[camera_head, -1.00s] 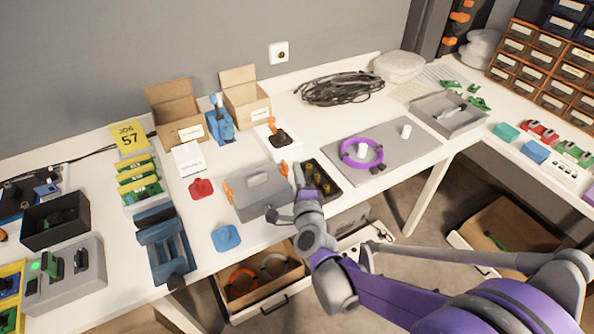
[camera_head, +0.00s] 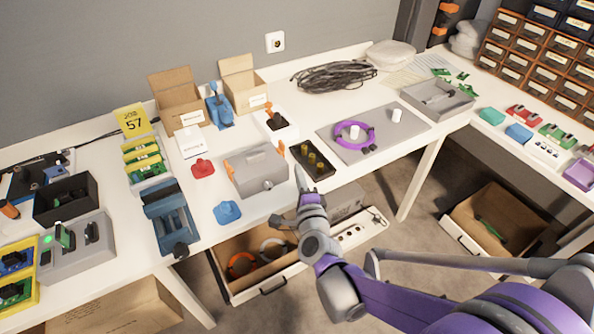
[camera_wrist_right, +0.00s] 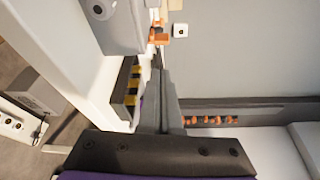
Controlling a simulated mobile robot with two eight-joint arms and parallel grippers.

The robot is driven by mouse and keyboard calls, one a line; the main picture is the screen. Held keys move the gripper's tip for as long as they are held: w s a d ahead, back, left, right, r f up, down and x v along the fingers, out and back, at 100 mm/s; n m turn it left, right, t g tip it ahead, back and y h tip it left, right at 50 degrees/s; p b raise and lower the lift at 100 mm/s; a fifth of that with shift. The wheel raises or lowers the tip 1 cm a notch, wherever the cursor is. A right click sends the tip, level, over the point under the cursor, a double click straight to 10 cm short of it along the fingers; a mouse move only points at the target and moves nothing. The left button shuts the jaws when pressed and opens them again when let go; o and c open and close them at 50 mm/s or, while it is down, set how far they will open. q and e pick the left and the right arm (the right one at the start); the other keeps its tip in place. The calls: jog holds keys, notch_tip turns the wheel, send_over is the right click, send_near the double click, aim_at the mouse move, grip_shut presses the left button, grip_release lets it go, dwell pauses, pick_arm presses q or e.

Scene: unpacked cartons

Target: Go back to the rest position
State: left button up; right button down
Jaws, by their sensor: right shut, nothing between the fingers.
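My right gripper (camera_head: 300,180) is shut and empty. In the head view it is in front of the table's front edge, just right of the grey toolbox (camera_head: 258,170) with orange latches and below the dark tray (camera_head: 313,159) of yellow pieces. Its closed fingers (camera_wrist_right: 165,100) also show in the right wrist view, with nothing between them. My right arm reaches in from the lower right. My left gripper is not in view.
The white table (camera_head: 222,258) carries cartons, a blue vise-like tool (camera_head: 168,220), a blue piece (camera_head: 227,212) and a grey mat (camera_head: 350,152) with a purple ring. An open drawer (camera_head: 240,285) juts out below the table, under my arm. Floor shows to its right.

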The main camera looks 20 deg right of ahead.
jog(key=s+a+f+n+g+y, duration=0.35)
jog(key=s+a+n+y, duration=0.25)
jog(key=s+a+n, duration=0.45)
jog(key=s+d+f+n+g+h, duration=0.1)
jog(key=s+d+f+n+g, duration=0.2)
jog(key=s+n, duration=0.35)
jog(key=s+d+f+n+g+h, duration=0.1)
jog(key=s+f+n+g, duration=0.4)
jog(key=s, duration=0.3)
pick_arm(q)
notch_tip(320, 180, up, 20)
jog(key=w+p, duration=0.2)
jog(key=p, duration=1.5)
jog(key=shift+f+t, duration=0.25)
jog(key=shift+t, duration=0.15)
pick_arm(e)
notch_tip(320, 180, up, 20)
jog(key=shift+w+d+r, duration=0.15)
jog(key=shift+w+r, duration=0.1)
jog(key=shift+w, duration=0.2)
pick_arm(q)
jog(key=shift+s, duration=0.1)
